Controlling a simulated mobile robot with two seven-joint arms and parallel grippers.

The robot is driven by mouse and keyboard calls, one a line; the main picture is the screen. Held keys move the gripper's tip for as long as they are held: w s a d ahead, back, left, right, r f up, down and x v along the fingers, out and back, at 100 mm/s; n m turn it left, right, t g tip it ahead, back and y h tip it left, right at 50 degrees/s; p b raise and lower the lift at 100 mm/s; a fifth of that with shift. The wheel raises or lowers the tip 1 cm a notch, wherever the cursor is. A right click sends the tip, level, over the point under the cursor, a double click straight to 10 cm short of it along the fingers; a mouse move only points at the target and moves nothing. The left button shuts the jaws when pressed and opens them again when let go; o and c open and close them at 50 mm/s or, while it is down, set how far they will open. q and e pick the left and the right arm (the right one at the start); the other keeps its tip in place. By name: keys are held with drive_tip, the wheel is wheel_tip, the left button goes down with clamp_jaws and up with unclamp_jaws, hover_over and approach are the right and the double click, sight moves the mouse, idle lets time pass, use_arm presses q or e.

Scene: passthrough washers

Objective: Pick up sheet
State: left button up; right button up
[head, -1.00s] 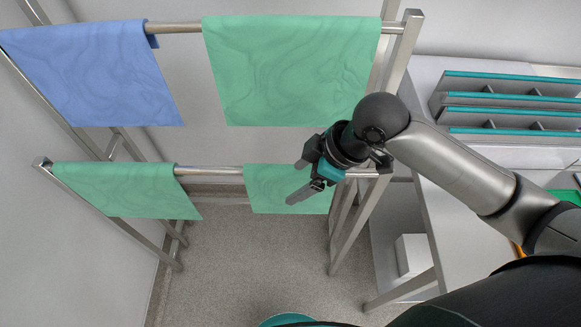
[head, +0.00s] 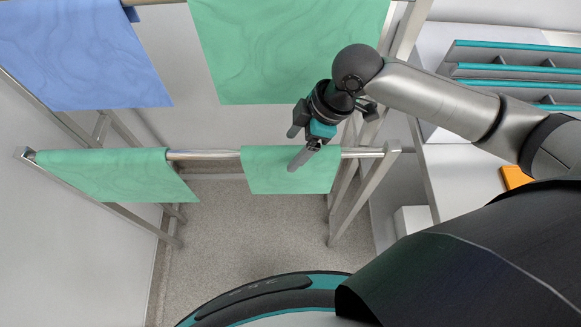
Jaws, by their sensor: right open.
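Several sheets hang over the bars of a metal rack. A blue sheet (head: 75,55) is at the upper left and a large green sheet (head: 285,50) is at the upper middle. Two green sheets hang on the lower bar, one at the left (head: 115,178) and one at the right (head: 275,178). My right gripper (head: 292,149) is open, with its fingers pointing left and down. Its fingertips overlap the upper part of the lower right sheet in the picture; I cannot tell whether they touch it. My left gripper is not in view.
The rack's lower bar (head: 205,154) is bare between the two lower sheets. A table with grey, teal-edged trays (head: 520,71) stands at the right. An orange item (head: 515,177) lies there, and a white box (head: 411,220) is below. The floor (head: 235,225) under the rack is clear.

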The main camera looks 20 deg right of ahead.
sight(285, 159)
drive_tip(key=x, duration=0.5)
drive_tip(key=shift+a+f, duration=0.1)
drive_tip(key=shift+f, duration=0.3)
drive_tip(key=shift+f, duration=0.25)
idle(0.4)
drive_tip(key=shift+c, duration=0.3)
clamp_jaws()
idle(0.4)
